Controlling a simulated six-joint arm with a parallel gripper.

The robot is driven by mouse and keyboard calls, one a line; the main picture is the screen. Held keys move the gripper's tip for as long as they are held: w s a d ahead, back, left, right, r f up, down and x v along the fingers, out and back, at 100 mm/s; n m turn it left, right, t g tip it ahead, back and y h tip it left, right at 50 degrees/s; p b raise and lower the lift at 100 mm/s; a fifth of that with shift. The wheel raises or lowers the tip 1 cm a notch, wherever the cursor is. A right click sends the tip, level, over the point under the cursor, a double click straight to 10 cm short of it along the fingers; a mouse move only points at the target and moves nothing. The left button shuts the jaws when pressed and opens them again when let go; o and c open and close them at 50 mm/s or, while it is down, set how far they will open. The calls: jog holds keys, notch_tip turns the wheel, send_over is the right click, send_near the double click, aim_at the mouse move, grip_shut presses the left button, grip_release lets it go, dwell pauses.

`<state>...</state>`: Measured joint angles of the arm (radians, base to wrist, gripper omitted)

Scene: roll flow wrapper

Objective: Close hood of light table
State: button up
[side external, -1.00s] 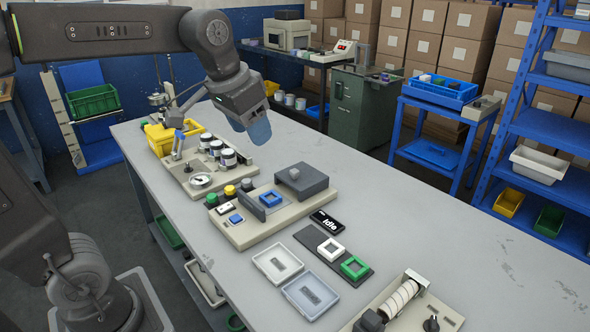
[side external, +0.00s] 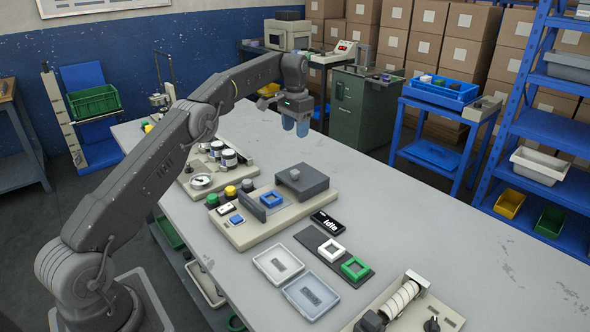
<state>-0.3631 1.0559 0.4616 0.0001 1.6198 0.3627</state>
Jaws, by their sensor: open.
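The light table appears to be the beige station (side external: 243,235) in the middle of the table. A dark grey hood (side external: 309,184) with a light grey block-shaped knob (side external: 294,174) sits at its right end. A blue square frame (side external: 272,199) lies uncovered left of the hood, next to a dark upright plate (side external: 248,206). My gripper (side external: 295,125) hangs above the table's far part, beyond the hood and apart from it. Its two blue fingers point down, open, with nothing seen between them.
Black-lidded jars (side external: 228,158) and a round dial (side external: 201,181) stand to the left. An "idle" display (side external: 326,221), white (side external: 331,250) and green (side external: 355,267) frames and two shallow trays (side external: 311,296) lie in front.

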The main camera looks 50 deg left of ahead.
aim_at(295, 171)
notch_tip(295, 171, down, 14)
jog(key=shift+a+f, duration=0.15)
jog(key=shift+f, duration=0.05)
dwell(0.4)
grip_shut()
dwell(0.5)
